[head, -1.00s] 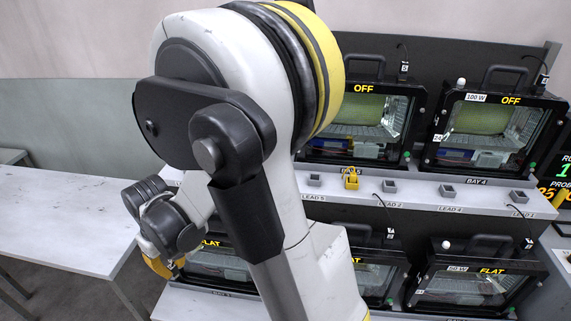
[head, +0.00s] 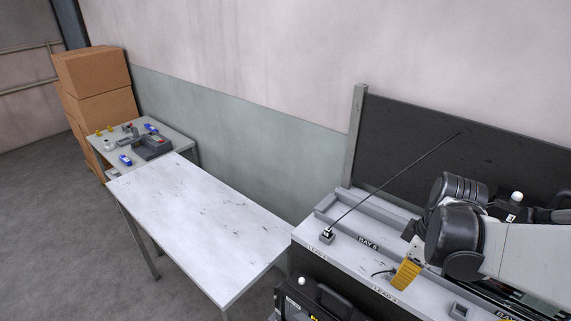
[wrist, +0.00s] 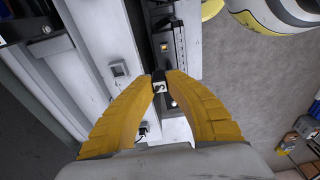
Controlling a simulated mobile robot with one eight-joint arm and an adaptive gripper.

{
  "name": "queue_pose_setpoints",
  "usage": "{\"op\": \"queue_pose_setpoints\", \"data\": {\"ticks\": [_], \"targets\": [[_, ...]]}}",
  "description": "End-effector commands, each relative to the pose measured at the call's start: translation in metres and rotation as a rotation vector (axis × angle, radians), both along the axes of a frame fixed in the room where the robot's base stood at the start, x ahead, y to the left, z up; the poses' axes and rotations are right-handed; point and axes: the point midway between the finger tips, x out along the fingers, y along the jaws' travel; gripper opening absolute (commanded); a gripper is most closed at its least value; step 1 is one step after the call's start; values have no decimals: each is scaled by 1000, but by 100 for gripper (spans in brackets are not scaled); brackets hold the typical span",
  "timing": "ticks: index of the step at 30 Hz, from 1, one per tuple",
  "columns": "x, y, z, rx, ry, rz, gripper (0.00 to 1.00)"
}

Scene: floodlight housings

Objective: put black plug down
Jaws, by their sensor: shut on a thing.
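My gripper shows in the wrist view (wrist: 160,80) with its two yellow fingers closed on a small black plug (wrist: 160,87) with a white label at the fingertips. In the head view my gripper (head: 404,276) is at the right, low over the shelf labelled BAY 6. A short dark cable shows beside the fingers there, but the plug itself is hard to make out. Whether the plug touches anything below it I cannot tell.
A bare white table (head: 200,225) stands left of the shelf. A cluttered bench (head: 172,131) and cardboard boxes (head: 95,95) are farther back.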

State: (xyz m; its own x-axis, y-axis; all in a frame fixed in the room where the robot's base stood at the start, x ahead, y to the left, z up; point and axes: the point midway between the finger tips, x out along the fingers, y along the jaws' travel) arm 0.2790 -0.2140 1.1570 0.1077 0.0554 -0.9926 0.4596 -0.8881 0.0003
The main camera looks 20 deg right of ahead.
Motion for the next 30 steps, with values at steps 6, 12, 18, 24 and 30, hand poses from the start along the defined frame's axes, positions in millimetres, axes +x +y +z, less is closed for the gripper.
{"op": "queue_pose_setpoints", "data": {"ticks": [6, 12, 18, 24, 30], "targets": [[33, -37, -33, 0, 0, 1, 0], [61, -69, -58, 0, 0, 1, 0], [72, -82, -67, 0, 0, 1, 0], [73, -82, -91, 0, 0, 1, 0], [72, -82, -107, 0, 0, 1, 0]]}}
